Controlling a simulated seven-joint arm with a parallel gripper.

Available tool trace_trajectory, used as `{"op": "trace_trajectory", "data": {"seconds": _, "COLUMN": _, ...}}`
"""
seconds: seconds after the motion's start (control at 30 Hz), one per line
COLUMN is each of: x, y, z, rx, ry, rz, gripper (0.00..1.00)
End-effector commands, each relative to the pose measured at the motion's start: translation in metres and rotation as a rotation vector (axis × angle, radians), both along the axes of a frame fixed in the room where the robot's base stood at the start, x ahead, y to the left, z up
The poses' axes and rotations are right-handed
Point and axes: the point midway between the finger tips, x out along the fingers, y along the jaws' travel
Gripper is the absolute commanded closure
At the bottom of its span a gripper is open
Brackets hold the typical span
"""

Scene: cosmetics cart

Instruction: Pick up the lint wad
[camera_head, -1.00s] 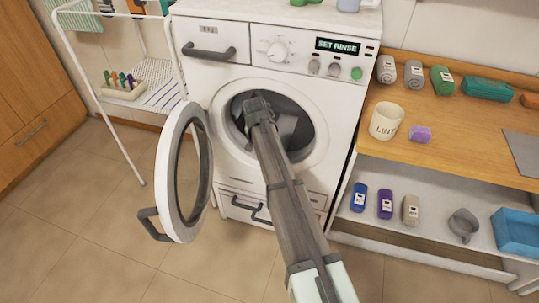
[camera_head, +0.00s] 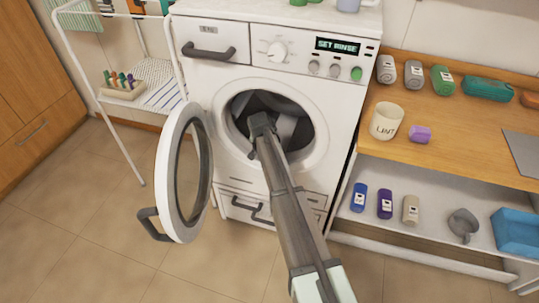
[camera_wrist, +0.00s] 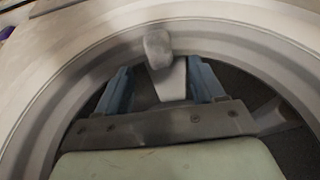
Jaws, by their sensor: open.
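A small grey rounded lump (camera_wrist: 157,48), which looks like the lint wad, sits at the pale rim of the washer opening in the wrist view. My gripper (camera_wrist: 162,75) is open, with one blue-grey finger on each side and a gap between them. The lump shows just beyond the fingertips, roughly centred on that gap; I cannot tell whether they touch it. In the head view my gripper (camera_head: 261,122) is at the washing machine's round opening (camera_head: 310,150). I cannot make out the lump there; my arm covers part of the opening.
The open round door (camera_head: 163,185) stands left of my arm. A white bin marked LINT (camera_head: 386,121) and a purple block (camera_head: 420,134) are on the wooden counter (camera_head: 455,150) at right. A drying rack (camera_head: 120,140) stands at left. The floor in front is clear.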

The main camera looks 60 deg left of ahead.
Motion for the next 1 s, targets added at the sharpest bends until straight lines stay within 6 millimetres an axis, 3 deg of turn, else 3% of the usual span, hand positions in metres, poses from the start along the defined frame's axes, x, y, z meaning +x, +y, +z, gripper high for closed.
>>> {"op": "trace_trajectory", "data": {"seconds": 0.47, "x": 0.015, "y": 0.014, "z": -0.044, "rx": 0.000, "ry": 0.000, "rz": 0.001, "gripper": 0.32}}
{"op": "trace_trajectory", "data": {"seconds": 0.73, "x": 0.016, "y": 0.014, "z": -0.047, "rx": 0.000, "ry": -0.001, "rz": 0.001, "gripper": 0.32}}
{"op": "trace_trajectory", "data": {"seconds": 1.0, "x": 0.016, "y": 0.014, "z": -0.047, "rx": 0.000, "ry": 0.000, "rz": 0.000, "gripper": 0.57}}
